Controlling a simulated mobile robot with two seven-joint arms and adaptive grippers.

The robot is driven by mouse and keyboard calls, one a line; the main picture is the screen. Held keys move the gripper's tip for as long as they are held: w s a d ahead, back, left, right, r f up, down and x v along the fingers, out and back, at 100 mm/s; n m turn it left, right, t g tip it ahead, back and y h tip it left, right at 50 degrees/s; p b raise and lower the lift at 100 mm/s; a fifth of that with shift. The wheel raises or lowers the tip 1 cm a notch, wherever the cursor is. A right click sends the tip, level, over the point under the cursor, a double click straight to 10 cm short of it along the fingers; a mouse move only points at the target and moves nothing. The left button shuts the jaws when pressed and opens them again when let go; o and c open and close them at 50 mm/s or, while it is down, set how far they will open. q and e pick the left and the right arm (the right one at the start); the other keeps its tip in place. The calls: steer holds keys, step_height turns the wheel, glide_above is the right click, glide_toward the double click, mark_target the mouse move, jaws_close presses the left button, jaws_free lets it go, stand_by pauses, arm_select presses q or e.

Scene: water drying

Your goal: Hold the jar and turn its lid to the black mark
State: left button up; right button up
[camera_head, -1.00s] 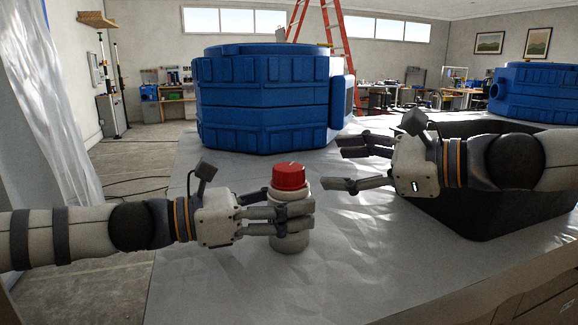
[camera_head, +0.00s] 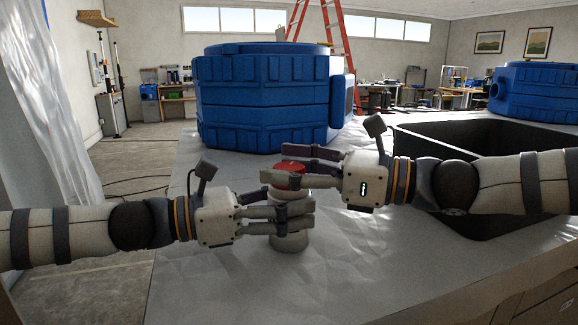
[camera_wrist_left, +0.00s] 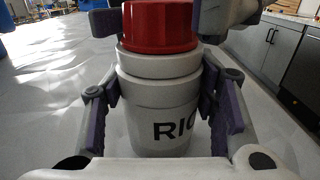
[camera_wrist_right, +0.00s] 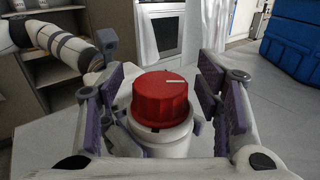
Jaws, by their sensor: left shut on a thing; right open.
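The white jar (camera_head: 290,242) stands upright on the pale table, its red lid (camera_head: 289,168) on top. My left gripper (camera_head: 292,214) is shut around the jar's body; the left wrist view shows its fingers on both sides of the jar (camera_wrist_left: 155,98), with part of dark lettering visible. My right gripper (camera_head: 282,166) is open at lid height. In the right wrist view its fingers stand on either side of the ribbed red lid (camera_wrist_right: 160,100), with gaps. A white line (camera_wrist_right: 175,81) lies on the lid's top. A small dark spot shows on the collar below the lid.
A black open bin (camera_head: 470,140) stands on the right of the table, under my right arm. A large blue ribbed container (camera_head: 262,100) stands behind the jar. Another blue container (camera_head: 535,92) is at the back right. The table around the jar is clear.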

steer(key=c, duration=1.2)
steer(key=shift+m+t+h, duration=0.5)
steer(key=shift+m+t, duration=0.3)
steer(key=shift+t, duration=0.2)
steer(key=o, duration=1.2)
steer(key=shift+d, duration=0.1)
steer(key=v, duration=1.2)
